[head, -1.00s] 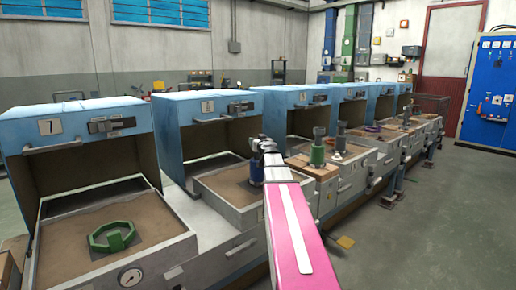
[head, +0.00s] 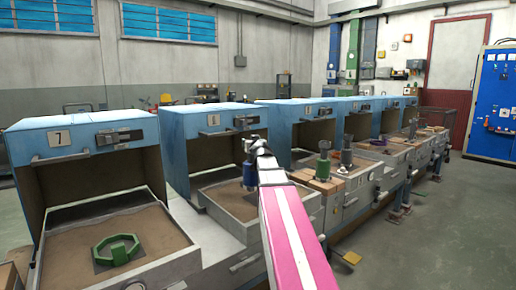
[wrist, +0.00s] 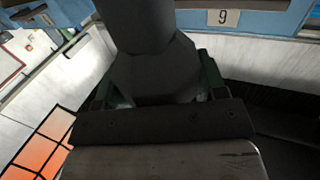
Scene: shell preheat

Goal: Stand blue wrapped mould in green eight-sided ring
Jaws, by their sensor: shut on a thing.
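The blue wrapped mould (head: 248,177) hangs upright from my gripper (head: 254,152), over the sand tray of bay 8 in the head view. My gripper is shut on it. In the wrist view a dark grey shape fills the middle, with green edges beside it; I cannot tell its parts for sure.
Bay 7's tray (head: 190,253) has a raised metal rim under a blue hood (head: 85,137). Bay 8's hood (head: 215,120) stands behind my gripper. Open floor lies at the right.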

